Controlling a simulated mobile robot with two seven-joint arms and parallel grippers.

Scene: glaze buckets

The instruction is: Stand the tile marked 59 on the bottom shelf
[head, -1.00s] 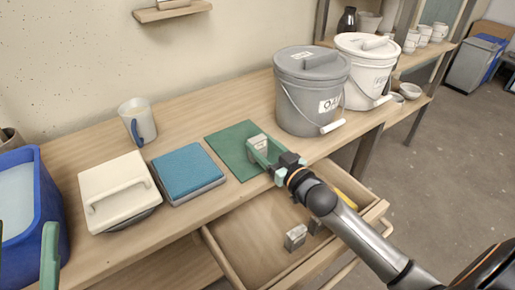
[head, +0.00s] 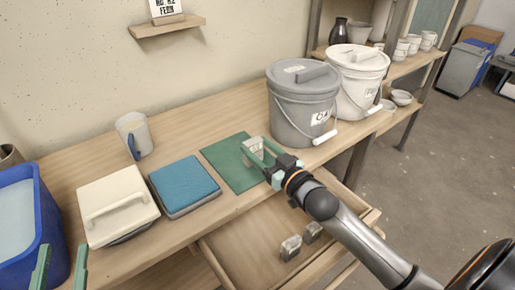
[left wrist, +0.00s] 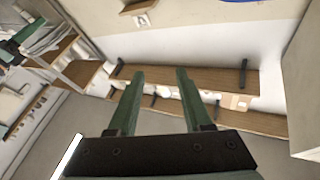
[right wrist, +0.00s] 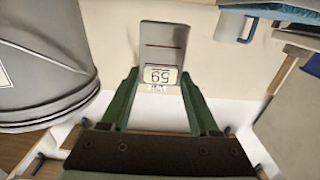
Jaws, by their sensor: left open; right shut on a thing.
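My right gripper (head: 262,157) is shut on the tile marked 59 (right wrist: 163,50), a grey slab whose white label reads upside down in the right wrist view. In the head view the tile (head: 252,146) is over the green mat (head: 222,162); I cannot tell whether it touches it. My left gripper (head: 61,250) is open and empty at the lower left, beside the blue tub; its fingers also show in the left wrist view (left wrist: 158,75). The rack at the back right has a lower shelf (head: 411,107) with bowls.
A grey bucket (head: 300,105) and a white bucket (head: 358,85) stand right of the mat. A blue-topped block (head: 185,185), a cream lidded box (head: 117,205) and a mug (head: 134,135) are to its left. The drawer (head: 240,250) is open with grey blocks (head: 290,247) inside.

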